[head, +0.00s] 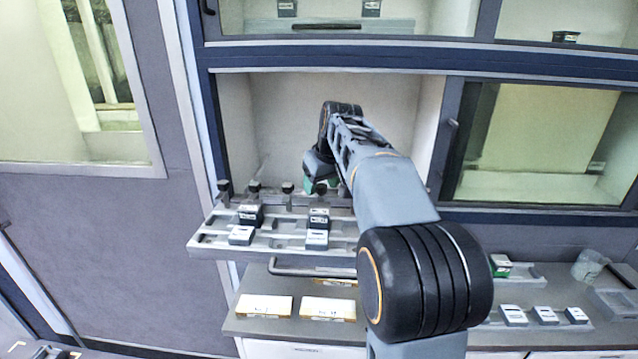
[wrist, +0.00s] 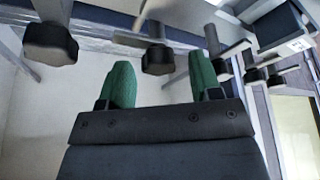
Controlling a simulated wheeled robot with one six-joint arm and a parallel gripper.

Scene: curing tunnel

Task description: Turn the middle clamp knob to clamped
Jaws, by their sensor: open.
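Several black clamp knobs stand on stems along the back edge of the grey fixture tray (head: 272,241) in the head view. My gripper (head: 320,185), with green fingers, is at the right part of that row, partly hidden by my arm. In the wrist view my gripper (wrist: 161,68) is open and empty. One black knob (wrist: 158,59) shows between its fingers, with gaps on both sides. Another knob (wrist: 50,44) is to the left, and a further knob (wrist: 222,67) is just past the right finger. I cannot tell which is the middle one or how it is turned.
Black-topped blocks (head: 250,215) and grey blocks (head: 241,235) sit on the tray. A bar handle (head: 300,268) and two flat labelled boxes (head: 264,306) lie below. The recess (head: 285,115) behind the knobs is empty. More blocks (head: 545,315) stand at the right.

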